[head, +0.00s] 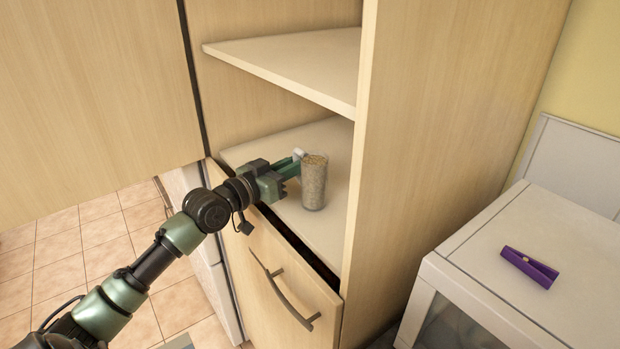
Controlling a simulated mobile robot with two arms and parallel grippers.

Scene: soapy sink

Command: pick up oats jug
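The oats jug (314,184) is a clear, tall container filled with beige oats. It stands upright on the lower shelf of an open cabinet, near the right side panel. My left gripper (294,171) is just left of the jug and points toward it. Its fingers look parted, and the light tip of the far finger is beside the jug's upper left edge. No finger shows across the front of the jug, and the jug does not look held. My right gripper is not in view.
The lower shelf (325,234) is otherwise bare. An upper shelf (306,62) hangs above it, and the cabinet side panel (425,140) walls the right. A drawer front with a handle (285,297) is below. A purple object (530,267) lies on a white table (545,228).

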